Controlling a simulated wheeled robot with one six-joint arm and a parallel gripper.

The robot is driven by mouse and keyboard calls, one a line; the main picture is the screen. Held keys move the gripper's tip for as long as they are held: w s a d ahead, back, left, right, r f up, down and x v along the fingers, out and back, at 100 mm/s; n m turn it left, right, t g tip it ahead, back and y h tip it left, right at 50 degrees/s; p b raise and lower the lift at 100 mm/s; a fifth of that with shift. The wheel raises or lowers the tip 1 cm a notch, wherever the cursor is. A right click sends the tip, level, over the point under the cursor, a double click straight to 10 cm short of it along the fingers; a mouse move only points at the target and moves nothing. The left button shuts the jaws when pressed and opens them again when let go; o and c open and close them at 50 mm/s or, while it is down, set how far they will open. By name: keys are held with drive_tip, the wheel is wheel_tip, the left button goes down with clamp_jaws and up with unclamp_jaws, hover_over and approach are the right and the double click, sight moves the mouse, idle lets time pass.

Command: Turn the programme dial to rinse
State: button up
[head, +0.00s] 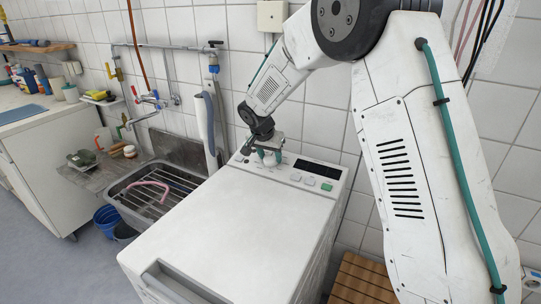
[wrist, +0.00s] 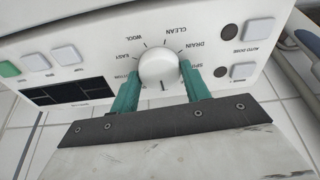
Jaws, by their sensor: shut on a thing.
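The programme dial (wrist: 158,66) is a round white knob on the white control panel of the washing machine (head: 235,215). In the wrist view, labels around it read upside down: WOOL, CLEAN, DRAIN, EASY, and partly covered ones that look like SPIN and COTTON. I see no rinse label; the side towards my gripper's palm is partly hidden. A short dark mark shows at the knob's lower edge, towards the palm. My gripper (wrist: 160,78) has its two green fingers shut on the dial, one on each side. In the head view my gripper (head: 268,158) is at the panel, with the dial mostly hidden.
The panel has a dark display (head: 317,169), a green button (head: 327,186) and several pale buttons. A metal sink (head: 155,190) stands to the left, with pipes and taps above it. Tiled wall is close behind. A wooden slatted thing (head: 358,280) lies at the right.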

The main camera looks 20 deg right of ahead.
drive_tip(key=n, duration=0.7)
drive_tip(key=shift+y, duration=0.3)
idle(0.4)
drive_tip(key=o, duration=1)
drive_tip(key=shift+c, duration=0.2)
drive_tip(key=v, duration=0.7)
drive_tip(key=shift+s+r, duration=0.2)
drive_tip(key=shift+r, duration=0.2)
